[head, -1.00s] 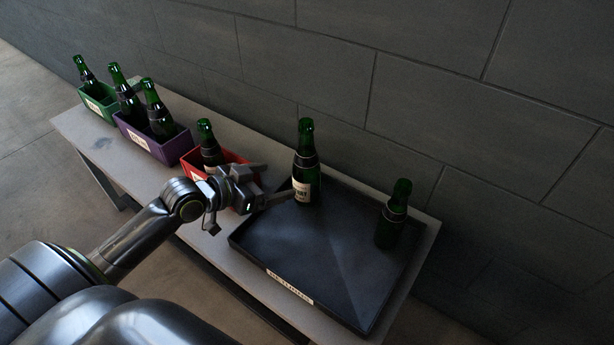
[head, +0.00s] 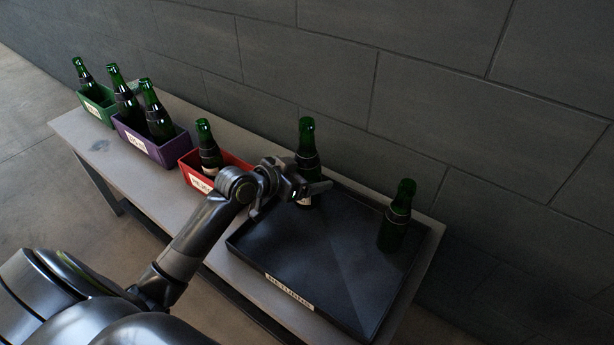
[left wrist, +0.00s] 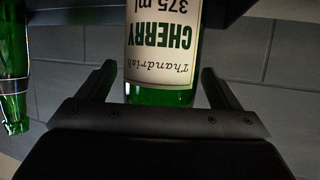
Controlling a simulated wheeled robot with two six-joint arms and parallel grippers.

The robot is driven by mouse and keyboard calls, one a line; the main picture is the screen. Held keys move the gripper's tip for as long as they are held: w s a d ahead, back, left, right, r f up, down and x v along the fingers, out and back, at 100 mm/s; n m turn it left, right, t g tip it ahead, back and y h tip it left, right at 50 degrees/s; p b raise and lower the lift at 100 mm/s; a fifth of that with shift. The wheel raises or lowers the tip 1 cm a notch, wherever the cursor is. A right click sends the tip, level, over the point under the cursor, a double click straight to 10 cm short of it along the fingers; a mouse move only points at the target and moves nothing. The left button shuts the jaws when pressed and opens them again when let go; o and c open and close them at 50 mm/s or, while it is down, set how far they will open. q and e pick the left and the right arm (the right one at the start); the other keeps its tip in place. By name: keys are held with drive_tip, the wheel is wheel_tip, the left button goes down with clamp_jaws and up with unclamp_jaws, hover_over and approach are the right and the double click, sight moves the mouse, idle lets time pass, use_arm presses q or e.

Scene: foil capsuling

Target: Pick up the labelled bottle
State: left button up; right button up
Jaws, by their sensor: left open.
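The labelled bottle (head: 307,150) is dark green and stands upright at the back left of the black tray. Its cream label is mostly hidden behind my left gripper (head: 295,197) in the head view. In the left wrist view the bottle (left wrist: 163,50) appears upside down, its label reading "Thandrish CHERRY 375 ml". The open left gripper (left wrist: 158,80) has one finger on each side of the bottle's lower picture end, with a visible gap on both sides. My right gripper is not in view.
The black tray (head: 330,265) also holds a second green bottle (head: 397,215) at its right. A red bin (head: 190,168) with one bottle, a purple bin (head: 170,155) with two and a green bin (head: 96,108) with one stand left. A wall runs behind the table.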

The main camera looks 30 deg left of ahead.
use_arm(q)
drive_tip(key=c, duration=1.4)
